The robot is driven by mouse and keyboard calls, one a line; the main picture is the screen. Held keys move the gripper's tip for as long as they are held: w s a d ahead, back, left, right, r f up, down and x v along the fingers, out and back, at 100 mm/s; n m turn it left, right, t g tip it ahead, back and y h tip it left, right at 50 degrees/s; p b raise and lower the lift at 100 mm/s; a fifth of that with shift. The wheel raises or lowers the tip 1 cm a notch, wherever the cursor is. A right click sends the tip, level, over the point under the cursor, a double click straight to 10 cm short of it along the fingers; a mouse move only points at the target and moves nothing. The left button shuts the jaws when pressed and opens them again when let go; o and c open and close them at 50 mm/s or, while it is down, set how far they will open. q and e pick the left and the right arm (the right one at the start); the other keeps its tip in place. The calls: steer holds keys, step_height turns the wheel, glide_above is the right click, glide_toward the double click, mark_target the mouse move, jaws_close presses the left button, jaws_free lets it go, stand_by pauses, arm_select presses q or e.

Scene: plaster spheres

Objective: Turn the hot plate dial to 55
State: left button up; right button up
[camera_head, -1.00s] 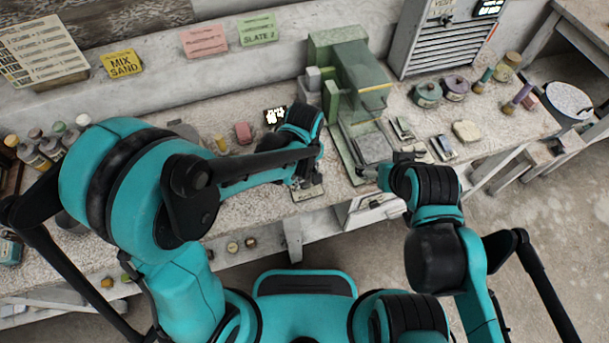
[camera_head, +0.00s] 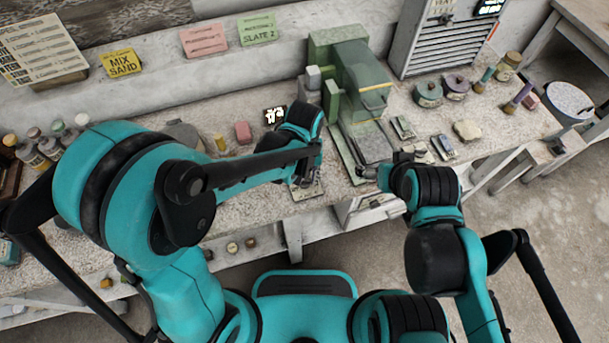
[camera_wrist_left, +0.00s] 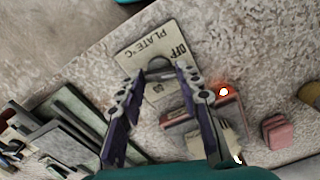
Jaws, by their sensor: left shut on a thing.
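The dial plate (camera_wrist_left: 145,45), a pale plate marked "PLATE °C" and "OFF", lies at the bench front; it also shows in the head view (camera_head: 307,192). The dark dial (camera_wrist_left: 159,66) is between the fingertips of my left gripper (camera_wrist_left: 160,76). The fingers are shut on the dial from both sides; its pointer setting cannot be read. In the head view my left gripper (camera_head: 304,180) is largely hidden by its wrist. A small black display (camera_head: 274,115) with white digits stands behind it, too blurred to read. My right gripper (camera_head: 370,173) is beside the green machine's front; its fingers are unclear.
The green machine (camera_head: 345,50) stands right of my left gripper. A pink block (camera_head: 243,132) and yellow piece (camera_head: 221,143) lie to the left. Bottles (camera_head: 45,150) stand far left. Small slabs (camera_head: 443,147) and spools (camera_head: 428,93) lie at right. An orange light (camera_wrist_left: 223,92) glows near the dial.

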arm_select(q)
steer(key=m, duration=0.5)
steer(key=shift+m, duration=0.3)
steer(key=m, duration=1)
steer(key=shift+m+b, duration=0.35)
steer(key=shift+m, duration=2.35)
steer(key=o, duration=1.2)
steer(key=shift+c, duration=0.2)
